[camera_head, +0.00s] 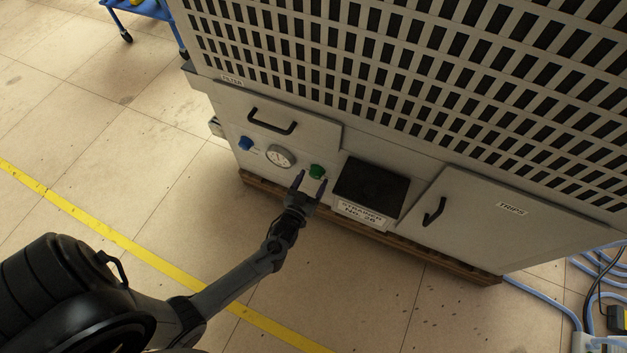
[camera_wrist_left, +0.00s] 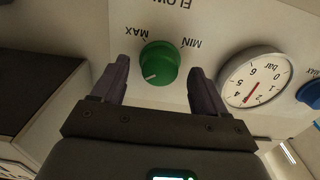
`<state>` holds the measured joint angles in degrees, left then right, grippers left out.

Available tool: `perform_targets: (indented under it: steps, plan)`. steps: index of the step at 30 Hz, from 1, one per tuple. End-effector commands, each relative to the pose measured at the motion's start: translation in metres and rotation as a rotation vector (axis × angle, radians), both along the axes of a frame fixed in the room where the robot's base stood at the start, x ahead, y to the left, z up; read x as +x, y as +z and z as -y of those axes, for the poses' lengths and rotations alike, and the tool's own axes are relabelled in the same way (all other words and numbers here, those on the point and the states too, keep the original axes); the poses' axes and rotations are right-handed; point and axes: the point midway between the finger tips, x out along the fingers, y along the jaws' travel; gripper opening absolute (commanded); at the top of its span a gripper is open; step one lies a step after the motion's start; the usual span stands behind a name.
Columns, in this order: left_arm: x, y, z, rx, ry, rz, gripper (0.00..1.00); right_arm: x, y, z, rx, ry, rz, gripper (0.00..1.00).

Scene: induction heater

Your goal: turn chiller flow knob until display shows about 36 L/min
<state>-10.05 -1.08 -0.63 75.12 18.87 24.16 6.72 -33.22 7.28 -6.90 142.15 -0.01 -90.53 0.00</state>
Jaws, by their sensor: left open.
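The green flow knob (camera_head: 317,171) sits on the chiller's front panel, right of the round gauge. In the left wrist view the knob (camera_wrist_left: 160,63) shows upside down, under the word FLOW, with MAX and MIN marks beside it. Its white pointer line lies toward the lower left of that picture. My left gripper (camera_head: 312,181) is open, its two fingers on either side of the knob in the picture; I cannot tell whether they touch it. The fingers also show in the left wrist view (camera_wrist_left: 157,85). My right gripper is out of view.
A bar gauge (camera_head: 280,157) and a blue knob (camera_head: 246,143) are left of the green knob. Black handles (camera_head: 271,122) and (camera_head: 434,211) stick out from the panels. A wooden base (camera_head: 440,258) runs along the bottom. The floor in front is clear.

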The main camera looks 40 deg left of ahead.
Motion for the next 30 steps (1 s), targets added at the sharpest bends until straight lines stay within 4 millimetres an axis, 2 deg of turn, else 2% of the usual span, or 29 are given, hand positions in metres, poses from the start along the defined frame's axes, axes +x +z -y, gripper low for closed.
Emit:
perform_targets:
  steps: [6,16,26,27,30]
  plan:
    - [0.014,-0.001,-0.004,0.0,0.0,0.0,0.73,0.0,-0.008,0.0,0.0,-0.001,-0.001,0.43]
    - [0.015,0.0,-0.005,0.0,0.0,-0.001,0.72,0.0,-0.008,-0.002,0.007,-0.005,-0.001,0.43]
    - [0.015,0.0,-0.005,0.0,0.0,-0.001,0.21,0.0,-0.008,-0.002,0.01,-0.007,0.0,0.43]
    - [0.015,0.0,-0.005,0.0,0.0,-0.001,0.18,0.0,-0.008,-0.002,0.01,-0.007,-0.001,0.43]
    - [0.015,0.0,-0.005,0.002,0.0,-0.003,0.18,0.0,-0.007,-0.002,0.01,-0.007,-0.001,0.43]
